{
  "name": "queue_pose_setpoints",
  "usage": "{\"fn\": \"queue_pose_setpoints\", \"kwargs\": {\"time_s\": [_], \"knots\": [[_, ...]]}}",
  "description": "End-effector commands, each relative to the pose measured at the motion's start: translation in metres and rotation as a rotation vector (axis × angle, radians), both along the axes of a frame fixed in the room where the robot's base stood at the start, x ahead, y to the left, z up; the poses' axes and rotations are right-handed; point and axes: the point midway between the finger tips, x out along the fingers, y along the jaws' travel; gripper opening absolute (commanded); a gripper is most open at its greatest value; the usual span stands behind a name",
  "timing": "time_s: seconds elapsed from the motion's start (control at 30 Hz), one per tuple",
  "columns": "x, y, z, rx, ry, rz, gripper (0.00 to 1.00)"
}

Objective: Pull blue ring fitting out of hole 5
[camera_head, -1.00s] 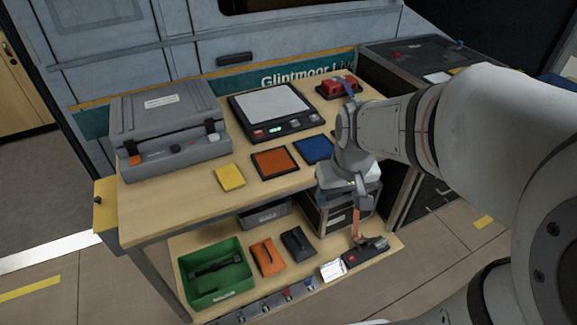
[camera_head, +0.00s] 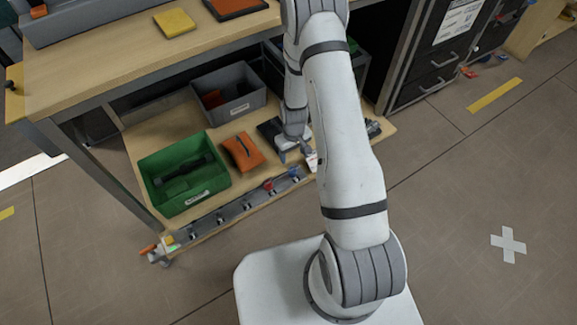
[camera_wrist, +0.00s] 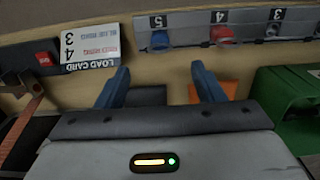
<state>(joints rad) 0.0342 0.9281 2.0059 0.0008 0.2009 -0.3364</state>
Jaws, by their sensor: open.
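A blue ring fitting (camera_wrist: 160,40) sits at the place marked 5 on a grey rail (camera_wrist: 188,28), which appears upside down in the wrist view. In the head view the blue fitting (camera_head: 294,172) is small, near the rail's right end. A red ring fitting (camera_wrist: 223,36) sits beside it at the place marked 4. My gripper (camera_wrist: 161,80) is open and empty, its two blue fingers apart, pointing towards the rail. The blue fitting lies beyond the fingertips, roughly in line with the gap, apart from them. In the head view my gripper (camera_head: 293,154) is close to the rail's right end.
A load card (camera_wrist: 92,45) lies beside place 5. A green bin (camera_head: 150,178), an orange pouch (camera_head: 243,152) and a grey bin (camera_head: 252,102) are on the lower shelf. The upper tabletop (camera_head: 110,62) overhangs the shelf's back. Floor in front is open.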

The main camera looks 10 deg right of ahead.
Motion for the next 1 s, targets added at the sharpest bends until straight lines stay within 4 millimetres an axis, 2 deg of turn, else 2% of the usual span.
{"fn": "queue_pose_setpoints", "kwargs": {"time_s": [0.03, 0.27, 0.6, 0.73, 1.0], "knots": [[-0.002, 0.0, -0.017, 0.0, 0.005, 0.004, 0.62], [-0.003, 0.0, -0.044, 0.0, 0.007, 0.011, 0.62], [-0.003, 0.001, -0.093, 0.0, 0.007, 0.011, 0.62], [-0.003, 0.001, -0.102, 0.0, 0.006, 0.011, 0.62], [-0.003, 0.001, -0.104, -0.001, 0.006, 0.011, 0.62]]}}
